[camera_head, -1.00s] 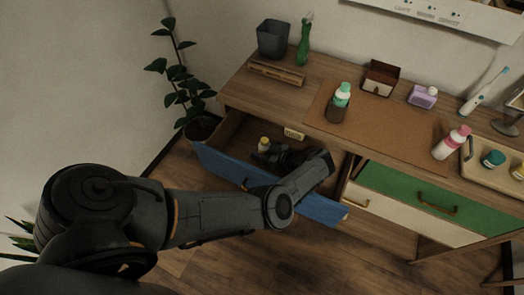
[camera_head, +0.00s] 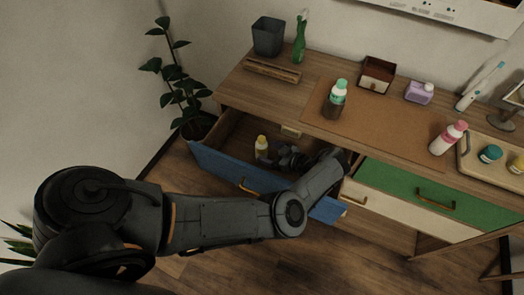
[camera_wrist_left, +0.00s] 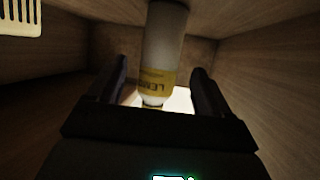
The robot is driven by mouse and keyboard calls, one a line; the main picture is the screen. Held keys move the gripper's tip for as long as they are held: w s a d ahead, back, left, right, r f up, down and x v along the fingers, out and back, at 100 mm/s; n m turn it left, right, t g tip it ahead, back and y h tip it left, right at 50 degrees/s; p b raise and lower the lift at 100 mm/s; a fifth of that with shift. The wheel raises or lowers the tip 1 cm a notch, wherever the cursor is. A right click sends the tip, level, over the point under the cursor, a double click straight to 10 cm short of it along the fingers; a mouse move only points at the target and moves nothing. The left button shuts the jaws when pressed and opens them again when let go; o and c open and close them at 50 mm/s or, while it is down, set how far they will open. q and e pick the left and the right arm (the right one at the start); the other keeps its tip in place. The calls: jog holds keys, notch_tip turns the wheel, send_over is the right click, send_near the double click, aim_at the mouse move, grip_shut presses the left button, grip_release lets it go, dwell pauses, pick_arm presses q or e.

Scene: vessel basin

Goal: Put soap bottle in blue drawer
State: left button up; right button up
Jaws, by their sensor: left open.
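The soap bottle, pale with a yellow cap and yellow label (camera_head: 262,147), stands inside the open blue drawer (camera_head: 235,172) near its left end. In the left wrist view the bottle (camera_wrist_left: 163,45) shows upside down, beyond and between my two fingers, with part of its label readable. My left gripper (camera_head: 286,157) is inside the drawer just right of the bottle. It also shows in the left wrist view (camera_wrist_left: 162,85), its fingers spread apart and not closed on the bottle. Whether they touch it cannot be told. My right gripper is not in view.
The desk top holds a green-capped bottle (camera_head: 337,92), a pink-capped bottle (camera_head: 449,138), a small brown box (camera_head: 377,75) and a dark bin (camera_head: 269,37). A green drawer (camera_head: 420,190) is to the right. A plant (camera_head: 180,85) stands at the left.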

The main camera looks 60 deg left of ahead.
pick_arm(q)
jog(key=b+v, duration=0.1)
jog(key=v, duration=0.4)
jog(key=shift+w+d+r, duration=0.15)
jog(key=shift+d+r, duration=0.1)
jog(key=shift+d, duration=0.15)
jog(key=shift+r, duration=0.1)
